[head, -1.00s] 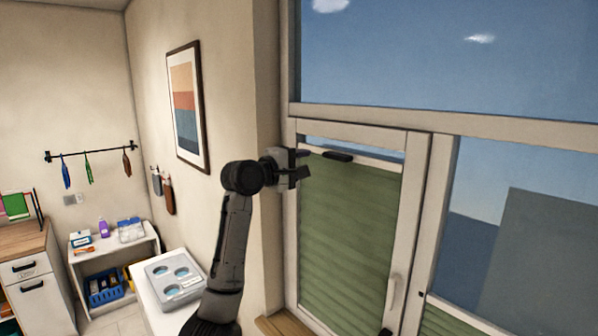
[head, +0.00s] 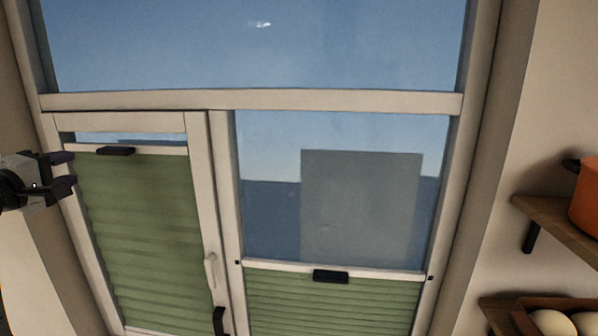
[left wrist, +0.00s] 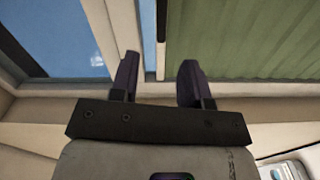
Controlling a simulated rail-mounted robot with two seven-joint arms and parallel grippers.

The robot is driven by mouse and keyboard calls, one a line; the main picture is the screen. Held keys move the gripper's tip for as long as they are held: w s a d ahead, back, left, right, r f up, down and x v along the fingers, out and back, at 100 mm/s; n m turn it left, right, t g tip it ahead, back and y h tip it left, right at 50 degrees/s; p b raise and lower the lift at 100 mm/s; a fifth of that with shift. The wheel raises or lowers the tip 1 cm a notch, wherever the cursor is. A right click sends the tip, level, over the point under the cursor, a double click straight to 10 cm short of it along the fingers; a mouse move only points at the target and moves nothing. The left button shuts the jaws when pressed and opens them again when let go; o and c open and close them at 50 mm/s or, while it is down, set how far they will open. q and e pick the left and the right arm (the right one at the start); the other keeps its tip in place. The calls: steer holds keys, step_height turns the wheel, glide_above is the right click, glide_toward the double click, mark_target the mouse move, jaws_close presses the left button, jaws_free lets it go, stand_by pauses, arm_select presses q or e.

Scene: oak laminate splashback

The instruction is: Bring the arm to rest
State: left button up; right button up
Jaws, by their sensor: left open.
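My left gripper (head: 66,174) is at the left edge of the head view, in front of the window frame and beside the left green blind (head: 140,235). Its two dark fingers are apart with nothing between them. In the left wrist view the open fingers of my left gripper (left wrist: 156,75) point toward the window frame, with the green blind (left wrist: 240,40) to the right. The black handle (head: 116,151) on the left blind's top rail is a short way right of the fingers and apart from them. My right gripper is not in view.
The right window pane has a lower green blind (head: 330,305) with a black handle (head: 331,277). A window handle (head: 210,270) sits on the middle frame. Wooden shelves (head: 560,228) with an orange pot (head: 586,200) are at the right. A white surface (left wrist: 290,170) shows low in the wrist view.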

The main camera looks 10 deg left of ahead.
arm_select(q)
steer(key=s+d+r+m+y, duration=0.2)
steer(key=s+d+m+y, duration=0.4)
steer(key=m, duration=0.6)
steer(key=s+d+f+m+g+h+p, duration=0.1)
steer(key=s+d+f+m+g+h, duration=0.15)
steer(key=d+f, duration=0.75)
steer(key=s+d+f+m+g+h+p, duration=0.1)
steer(key=s+d+f+m+g+p, duration=0.15)
steer(key=d+f, duration=0.85)
steer(key=s+d+f+g+h, duration=0.1)
steer(key=s+f+g, duration=0.2)
steer(key=s+f, duration=0.6)
steer(key=s+d+f+g+p, duration=0.1)
steer(key=s+d+f+g, duration=0.1)
steer(key=s+f, duration=0.8)
steer(key=s+d+f+m+g+h+p, duration=0.1)
steer(key=s+f+g, duration=0.3)
steer(key=s+f, duration=0.6)
step_height(320, 180, down, 4)
steer(key=shift+s+d+f+h, duration=0.1)
steer(key=shift+s+d+h, duration=0.05)
steer(key=shift+d+h, duration=0.2)
